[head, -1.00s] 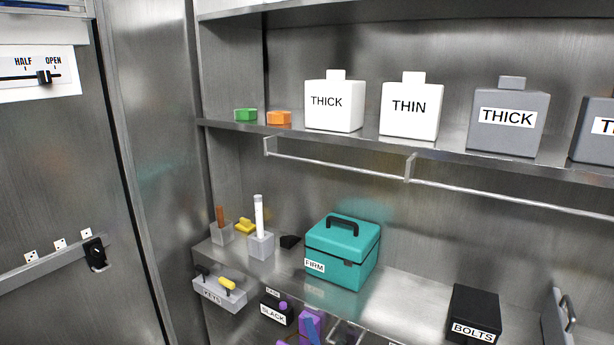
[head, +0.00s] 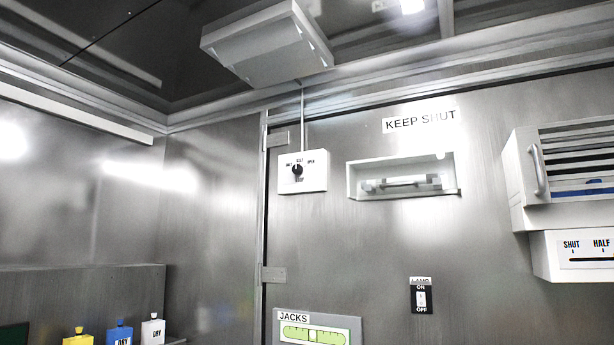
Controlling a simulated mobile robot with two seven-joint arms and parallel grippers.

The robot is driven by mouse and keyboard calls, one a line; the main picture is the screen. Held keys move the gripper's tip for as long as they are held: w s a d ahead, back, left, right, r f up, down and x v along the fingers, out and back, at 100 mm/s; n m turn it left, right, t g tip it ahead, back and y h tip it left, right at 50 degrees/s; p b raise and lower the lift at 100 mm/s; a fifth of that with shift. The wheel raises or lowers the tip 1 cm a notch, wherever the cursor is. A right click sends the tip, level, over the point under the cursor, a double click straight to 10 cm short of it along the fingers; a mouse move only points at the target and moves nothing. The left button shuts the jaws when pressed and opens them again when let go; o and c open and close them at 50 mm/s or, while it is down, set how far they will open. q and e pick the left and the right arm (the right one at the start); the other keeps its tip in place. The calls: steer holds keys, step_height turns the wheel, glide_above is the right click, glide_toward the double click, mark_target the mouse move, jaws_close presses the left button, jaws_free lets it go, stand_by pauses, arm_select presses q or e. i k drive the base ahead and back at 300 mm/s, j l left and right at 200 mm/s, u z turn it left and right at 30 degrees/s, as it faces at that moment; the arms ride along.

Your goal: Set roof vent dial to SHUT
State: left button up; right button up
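A white box with a round black dial (head: 297,171) is on the metal wall, left of centre in the head view. Small marks sit above the dial, and the right one seems to read OPEN; the others and the word below are too small to read surely. The dial's pointer setting cannot be told surely. A thin conduit runs up from the box to a pale roof vent housing (head: 268,48) at the ceiling. Neither of my grippers is in view.
A recessed handle (head: 405,183) sits under a KEEP SHUT label (head: 419,121). A louvred unit (head: 565,175) with a SHUT/HALF slider panel (head: 580,255) juts out at right. A lamp switch (head: 421,297) and JACKS panel (head: 318,329) are lower. Small bottles (head: 120,333) stand at lower left.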

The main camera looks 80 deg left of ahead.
mark_target(297, 169)
steer(key=u, duration=2.55)
